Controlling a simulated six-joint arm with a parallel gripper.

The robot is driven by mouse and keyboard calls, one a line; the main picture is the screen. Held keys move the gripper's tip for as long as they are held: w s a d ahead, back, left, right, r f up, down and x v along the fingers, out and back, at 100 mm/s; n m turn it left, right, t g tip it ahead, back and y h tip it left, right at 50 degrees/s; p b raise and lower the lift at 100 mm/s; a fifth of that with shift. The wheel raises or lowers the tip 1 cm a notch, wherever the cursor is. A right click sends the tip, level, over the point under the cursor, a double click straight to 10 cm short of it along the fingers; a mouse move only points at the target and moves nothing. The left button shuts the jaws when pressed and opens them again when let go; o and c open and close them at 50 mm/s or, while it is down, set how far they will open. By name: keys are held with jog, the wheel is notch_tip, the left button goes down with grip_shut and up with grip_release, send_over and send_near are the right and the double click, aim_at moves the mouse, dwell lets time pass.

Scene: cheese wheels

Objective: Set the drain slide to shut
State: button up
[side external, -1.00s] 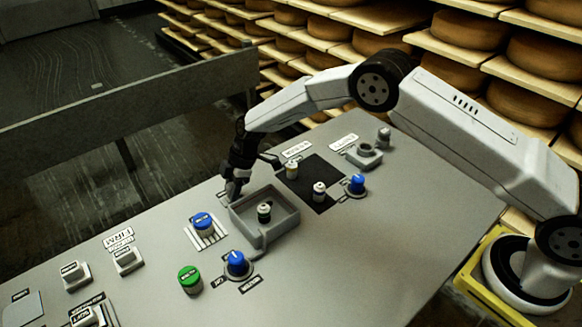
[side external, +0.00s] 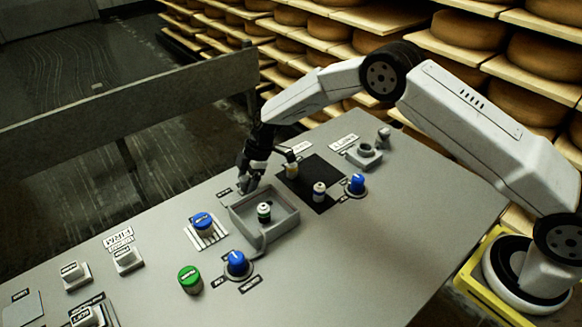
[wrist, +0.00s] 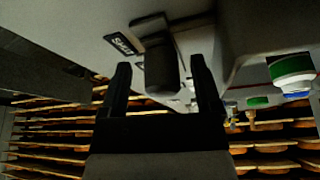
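The drain slide's dark upright handle (wrist: 158,62) stands between my two fingers in the wrist view, with a thin gap visible on each side. A small dark label (wrist: 122,45) is next to its slot; its word is hard to read. In the side external view my gripper (side external: 243,188) points down at the back left edge of the grey square basin (side external: 283,225). The gripper hides the slide there. A small dark label (side external: 223,193) shows just left of the fingers. My gripper is open around the handle.
A small bottle (side external: 264,211) stands in the basin. More bottles stand on a black mat (side external: 318,172) to the right. Blue knobs (side external: 237,263), a green button (side external: 190,279) and white switches (side external: 128,258) spread along the panel. A railing (side external: 130,105) runs behind.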

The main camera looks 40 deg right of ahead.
jog(key=shift+r, duration=0.15)
jog(key=v, duration=0.7)
jog(key=shift+r, duration=0.2)
jog(key=shift+d, duration=0.15)
jog(key=shift+s, duration=0.1)
jog(key=s+d+r+m+h, duration=0.1)
jog(key=s+d+m, duration=0.3)
jog(key=s, duration=0.5)
jog(key=s+d+r+m+t+h, duration=0.1)
jog(key=s+d+r+m+h, duration=0.1)
jog(key=s+m, duration=0.4)
jog(key=s+d+r+m+h, duration=0.1)
jog(key=s+d+r+m, duration=0.3)
jog(key=s, duration=1)
jog(key=shift+d+m+t, duration=0.4)
jog(key=shift+d+m, duration=0.5)
jog(key=shift+d, duration=0.35)
jog(key=shift+o, duration=0.2)
